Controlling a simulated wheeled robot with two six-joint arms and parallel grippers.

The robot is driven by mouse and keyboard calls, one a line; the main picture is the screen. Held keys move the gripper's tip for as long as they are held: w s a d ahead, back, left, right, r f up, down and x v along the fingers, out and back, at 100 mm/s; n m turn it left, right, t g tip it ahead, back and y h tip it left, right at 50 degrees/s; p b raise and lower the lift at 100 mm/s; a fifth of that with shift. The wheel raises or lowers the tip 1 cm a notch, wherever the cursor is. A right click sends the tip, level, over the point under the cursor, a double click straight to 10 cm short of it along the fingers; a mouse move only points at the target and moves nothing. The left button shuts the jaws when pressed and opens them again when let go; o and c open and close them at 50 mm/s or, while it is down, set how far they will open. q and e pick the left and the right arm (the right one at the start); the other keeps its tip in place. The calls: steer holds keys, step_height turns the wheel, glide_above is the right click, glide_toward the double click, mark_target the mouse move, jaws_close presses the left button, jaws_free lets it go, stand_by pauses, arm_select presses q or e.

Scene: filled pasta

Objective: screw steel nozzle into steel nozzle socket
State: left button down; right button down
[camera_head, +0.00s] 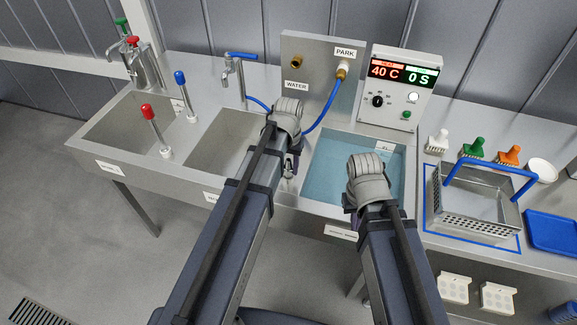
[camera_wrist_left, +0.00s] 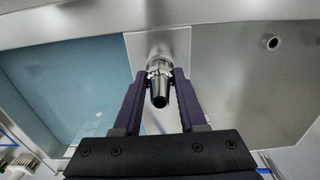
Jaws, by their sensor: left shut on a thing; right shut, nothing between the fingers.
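My left gripper (camera_head: 292,163) is over the divider between the middle basin and the water-filled basin. In the left wrist view its two dark fingers (camera_wrist_left: 159,92) are shut on the steel nozzle (camera_wrist_left: 159,96), a dark tapered metal piece. A brighter metal collar (camera_wrist_left: 159,69) lies in line behind it, close against it; I cannot tell whether it is the nozzle socket or whether threads are engaged. In the head view my wrist mostly hides the nozzle. My right gripper (camera_head: 351,203) is shut and empty above the near part of the water basin, its fingertips mostly hidden.
A blue hose (camera_head: 330,108) runs past my left wrist from the fitting by the PARK sign (camera_head: 345,51). The water basin (camera_head: 322,170) lies between my wrists. A blue-handled basket (camera_head: 460,208) stands right, brushes behind it. A tap (camera_head: 239,70) stands at the back.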

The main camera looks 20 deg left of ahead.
arm_select(q)
steer(key=shift+f, duration=0.1)
stand_by(0.6)
steer(key=shift+c, duration=0.7)
jaws_free()
stand_by(0.6)
step_height(320, 180, up, 7)
steer(key=p, duration=0.6)
steer(key=shift+p, duration=0.4)
step_height(320, 180, up, 8)
steer(key=p, duration=0.8)
steer(key=s+d+f+m+b, duration=0.1)
steer(key=s+d+f+b, duration=0.2)
steer(key=s+d, duration=0.2)
steer(key=s+d+f+m+y+b, duration=0.1)
steer(key=s+d+f+b, duration=0.3)
steer(key=s, duration=0.5)
steer(key=shift+s+d+f+m+b, duration=0.15)
steer(key=shift+d+f+m+b, duration=0.15)
steer(key=shift+d+m, duration=0.45)
